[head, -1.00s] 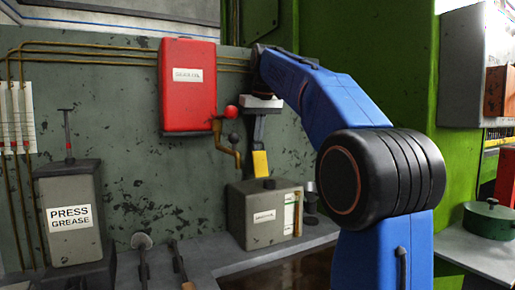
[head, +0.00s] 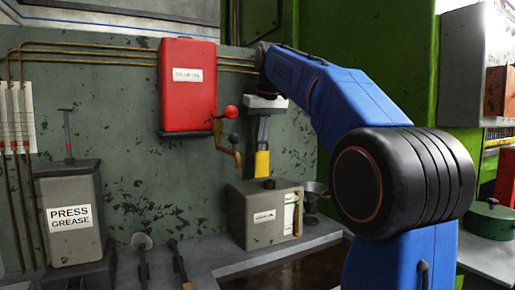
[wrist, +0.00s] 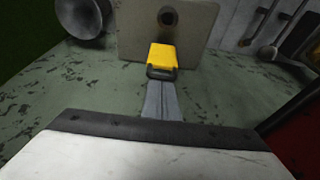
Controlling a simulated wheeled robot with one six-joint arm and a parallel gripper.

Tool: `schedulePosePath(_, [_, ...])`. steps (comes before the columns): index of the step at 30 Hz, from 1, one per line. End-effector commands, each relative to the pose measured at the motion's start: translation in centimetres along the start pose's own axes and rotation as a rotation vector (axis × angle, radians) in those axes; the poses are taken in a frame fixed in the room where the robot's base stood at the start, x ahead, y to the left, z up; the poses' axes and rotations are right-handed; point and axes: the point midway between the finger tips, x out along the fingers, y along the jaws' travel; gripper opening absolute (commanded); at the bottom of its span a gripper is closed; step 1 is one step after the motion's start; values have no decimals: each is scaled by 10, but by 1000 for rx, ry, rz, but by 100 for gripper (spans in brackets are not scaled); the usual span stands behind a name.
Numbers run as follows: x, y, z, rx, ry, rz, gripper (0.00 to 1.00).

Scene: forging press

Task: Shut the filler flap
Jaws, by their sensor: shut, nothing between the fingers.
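My gripper (head: 262,174) points down with its yellow fingertips together and nothing between them. It appears just above or behind the grey oil box (head: 262,222); the gap cannot be judged. In the wrist view the yellow fingertips (wrist: 162,70) are closed, and the grey box (wrist: 135,32) lies beyond them.
A red box (head: 188,85) hangs on the wall, with a brass crank (head: 228,141) beside my gripper. A dark funnel-like cup (head: 314,195) stands right of the grey box. The press grease canister (head: 70,220) is at left.

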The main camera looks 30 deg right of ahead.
Motion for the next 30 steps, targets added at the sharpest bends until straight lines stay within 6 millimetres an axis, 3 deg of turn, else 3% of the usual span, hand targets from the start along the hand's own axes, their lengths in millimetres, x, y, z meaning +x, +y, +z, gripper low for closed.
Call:
schedulePosePath(17, [-7, 0, 23, 1, 1, 0, 0])
schedulePosePath(30, [-6, 0, 22, 0, 1, 0, 0])
